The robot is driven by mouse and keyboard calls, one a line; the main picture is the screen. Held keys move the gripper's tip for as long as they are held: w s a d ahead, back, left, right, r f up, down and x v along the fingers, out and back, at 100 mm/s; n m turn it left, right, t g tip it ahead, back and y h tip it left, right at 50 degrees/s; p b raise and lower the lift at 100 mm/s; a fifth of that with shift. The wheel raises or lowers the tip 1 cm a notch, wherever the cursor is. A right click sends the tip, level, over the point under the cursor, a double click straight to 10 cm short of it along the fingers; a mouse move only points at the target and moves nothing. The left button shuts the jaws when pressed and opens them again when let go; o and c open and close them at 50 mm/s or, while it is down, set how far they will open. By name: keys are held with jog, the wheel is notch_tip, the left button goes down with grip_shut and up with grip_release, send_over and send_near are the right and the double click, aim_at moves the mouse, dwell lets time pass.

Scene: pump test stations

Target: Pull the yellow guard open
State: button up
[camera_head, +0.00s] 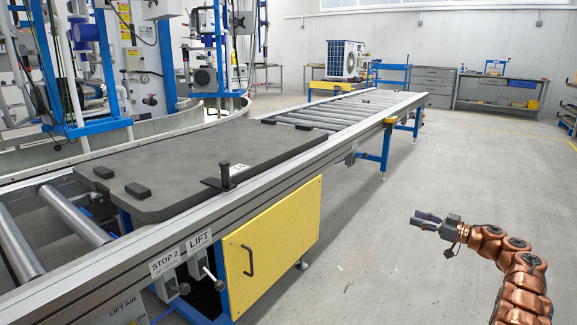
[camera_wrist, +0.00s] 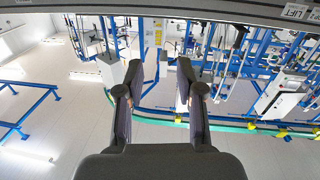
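The yellow guard (camera_head: 272,248) is a flat panel below the conveyor's side rail, at the lower middle of the head view. A black bar handle (camera_head: 248,261) sits near its left edge. The guard is not recognisable in the wrist view.
The roller conveyor (camera_head: 345,108) runs away to the upper right, carrying a dark pallet (camera_head: 190,160). LIFT (camera_head: 200,241) and STOP 2 (camera_head: 165,262) labels with levers are left of the guard. A blue conveyor leg (camera_head: 386,150) stands beyond. Floor between guard and gripper is clear.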

jog(key=w+r+m+t+h+p, duration=0.3)
jog(key=w+r+t+h+p, duration=0.15)
jog(key=r, duration=1.15)
jog(key=w+r+m+t+h+p, duration=0.3)
jog(key=r+p, duration=0.2)
jog(key=r, duration=1.2)
notch_tip(320, 180, up, 13)
jog(key=s+m+g+h+p, duration=0.1)
jog(key=s+m+h+p, duration=0.2)
jog(key=m+h+p, duration=0.45)
jog(key=s+a+f+n+g+p, duration=0.1)
jog(key=s+a+g+p, duration=0.5)
jog(key=s, duration=1.6)
jog(key=s+a+n+g+y+p, duration=0.1)
jog(key=s+a+g+p, duration=0.6)
jog(key=s, duration=1.5)
jog(key=s+a+f+n+g+y+p, duration=0.1)
jog(key=s+a+g+p, duration=0.6)
jog(key=s, duration=1.5)
jog(key=a+p, duration=0.5)
jog(key=a, duration=0.2)
jog(key=shift+s+a+f, duration=0.15)
jog(key=shift+a+f, duration=0.05)
jog(key=shift+f, duration=0.15)
